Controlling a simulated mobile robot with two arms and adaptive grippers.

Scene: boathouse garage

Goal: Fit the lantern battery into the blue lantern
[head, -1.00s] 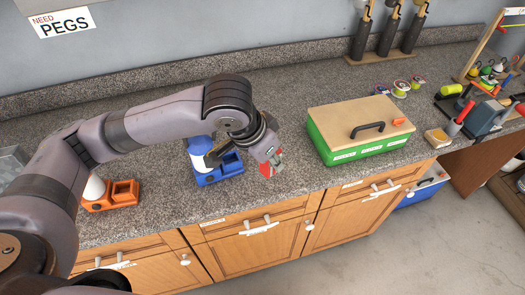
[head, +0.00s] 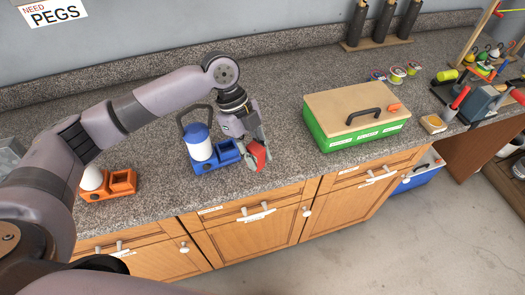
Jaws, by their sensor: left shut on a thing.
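The blue lantern (head: 212,163) stands on the counter near its front edge, with a white globe, a blue cap and a dark raised handle. A square open socket shows in the right part of its base. My left gripper (head: 253,150) points down just right of the lantern. It is shut on a red block, which looks like the lantern battery (head: 259,157). The battery is tilted and beside the socket, not in it. Whether it touches the lantern or counter I cannot tell. My right gripper is out of view.
An orange lantern (head: 122,183) stands to the left on the counter (head: 283,82). A green box with a wooden lid (head: 347,105) stands to the right. Dark holders (head: 378,22) stand at the back. The counter behind the blue lantern is clear.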

